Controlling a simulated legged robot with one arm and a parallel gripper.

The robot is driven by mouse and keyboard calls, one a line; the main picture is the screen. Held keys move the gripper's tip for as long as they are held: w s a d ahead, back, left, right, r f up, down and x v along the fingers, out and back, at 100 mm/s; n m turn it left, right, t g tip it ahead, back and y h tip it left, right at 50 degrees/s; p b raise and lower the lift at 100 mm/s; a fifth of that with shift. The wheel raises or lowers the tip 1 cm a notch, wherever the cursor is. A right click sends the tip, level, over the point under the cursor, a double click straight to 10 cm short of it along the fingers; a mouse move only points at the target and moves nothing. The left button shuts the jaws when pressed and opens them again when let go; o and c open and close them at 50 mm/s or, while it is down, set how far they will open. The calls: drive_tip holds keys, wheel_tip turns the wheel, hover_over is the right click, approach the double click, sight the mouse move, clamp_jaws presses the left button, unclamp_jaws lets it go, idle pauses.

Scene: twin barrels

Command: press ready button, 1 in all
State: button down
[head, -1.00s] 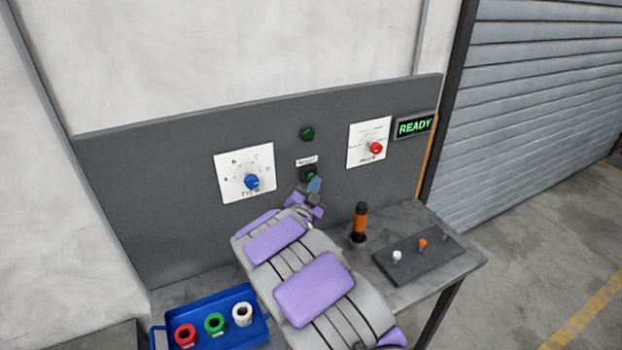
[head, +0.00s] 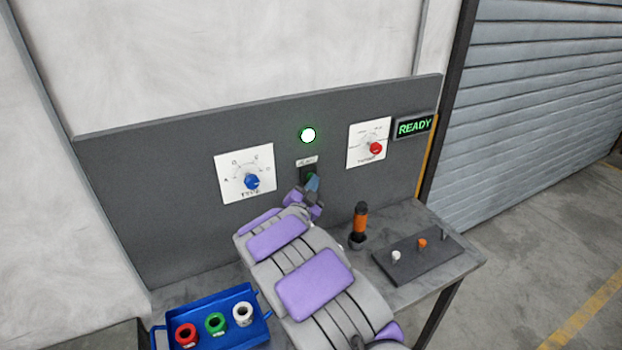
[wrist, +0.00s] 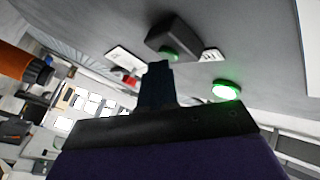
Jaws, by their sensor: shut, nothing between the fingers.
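The ready button is a small green button in a dark housing (head: 307,171) on the grey panel, under a small white label. It also shows in the wrist view as a dark box (wrist: 172,38) with a green face at the fingertips. My gripper (head: 312,183) is shut and empty, its bluish tips at the button and partly covering it. They look to be touching it. The round lamp (head: 308,135) above the button is lit bright white-green, and it glows in the wrist view (wrist: 226,90). A READY sign (head: 415,126) with green letters is at the panel's right end.
A blue-knob dial (head: 252,181) is left of the button and a red-knob dial (head: 376,148) right. An orange-black handle (head: 360,222) stands on the bench beside my arm. A dark peg plate (head: 430,268) is at right, a blue tray (head: 171,334) with coloured rings at left.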

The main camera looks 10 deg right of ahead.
drive_tip(key=shift+s, duration=0.1)
idle(0.3)
drive_tip(key=shift+s+d+b, duration=0.25)
drive_tip(key=shift+s+b, duration=0.25)
drive_tip(key=shift+s, duration=0.25)
drive_tip(key=s+b, duration=0.1)
drive_tip(key=s+d, duration=0.1)
drive_tip(key=s, duration=0.1)
drive_tip(key=s+b, duration=0.1)
drive_tip(key=shift+s+d+b, duration=0.3)
drive_tip(key=shift+s+b, duration=0.05)
idle(0.5)
